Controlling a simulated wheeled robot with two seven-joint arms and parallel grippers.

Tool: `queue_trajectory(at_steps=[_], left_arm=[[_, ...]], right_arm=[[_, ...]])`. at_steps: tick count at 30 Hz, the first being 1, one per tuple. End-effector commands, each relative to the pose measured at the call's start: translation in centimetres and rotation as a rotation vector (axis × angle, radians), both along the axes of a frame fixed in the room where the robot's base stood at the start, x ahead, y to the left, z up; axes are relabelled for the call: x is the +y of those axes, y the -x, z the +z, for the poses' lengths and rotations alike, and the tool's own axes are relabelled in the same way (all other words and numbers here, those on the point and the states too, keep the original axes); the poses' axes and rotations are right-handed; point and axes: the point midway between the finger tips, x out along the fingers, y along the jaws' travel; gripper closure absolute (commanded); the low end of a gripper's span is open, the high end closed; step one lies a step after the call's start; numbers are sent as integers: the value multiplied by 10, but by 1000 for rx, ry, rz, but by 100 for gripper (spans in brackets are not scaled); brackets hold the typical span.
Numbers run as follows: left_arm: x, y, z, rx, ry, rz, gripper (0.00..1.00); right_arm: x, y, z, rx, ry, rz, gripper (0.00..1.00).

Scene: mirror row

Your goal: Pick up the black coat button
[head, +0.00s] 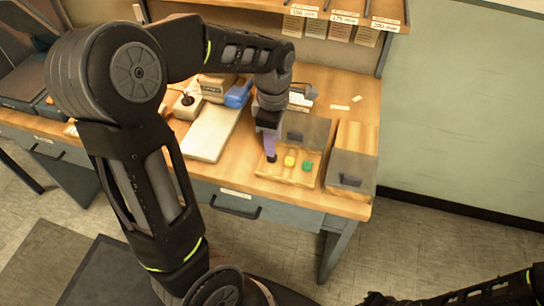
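My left gripper (270,150) points down into a shallow wooden tray (262,172) at the front of the workbench. A small dark spot right at its fingertips may be the black coat button or the dark tip of a finger; I cannot tell which. A yellow button (290,161) and a green button (307,166) lie in the tray to the right of the gripper. The gap between my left fingers is not visible from here. My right arm shows at the bottom right corner, and its gripper (378,299) is cut by the lower edge, away from the bench.
A grey-fronted wooden box (350,168) stands right of the tray, and a grey block (305,132) stands behind it. A pale board (211,132), a blue object (238,93) and a joystick-like box (187,106) lie to the left. A shelf (330,8) overhangs the back.

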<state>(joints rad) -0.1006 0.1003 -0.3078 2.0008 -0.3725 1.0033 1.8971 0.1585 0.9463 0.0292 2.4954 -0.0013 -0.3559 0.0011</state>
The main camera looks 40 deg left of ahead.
Motion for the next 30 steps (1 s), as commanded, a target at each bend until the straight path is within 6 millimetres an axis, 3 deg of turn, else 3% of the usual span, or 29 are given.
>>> queue_trajectory(at_steps=[13,30], left_arm=[[3,1,-50,3,0,1,64],[3,0,-51,1,0,0,64]], right_arm=[[0,0,5,0,0,0,100],[0,0,5,0,0,0,100]])
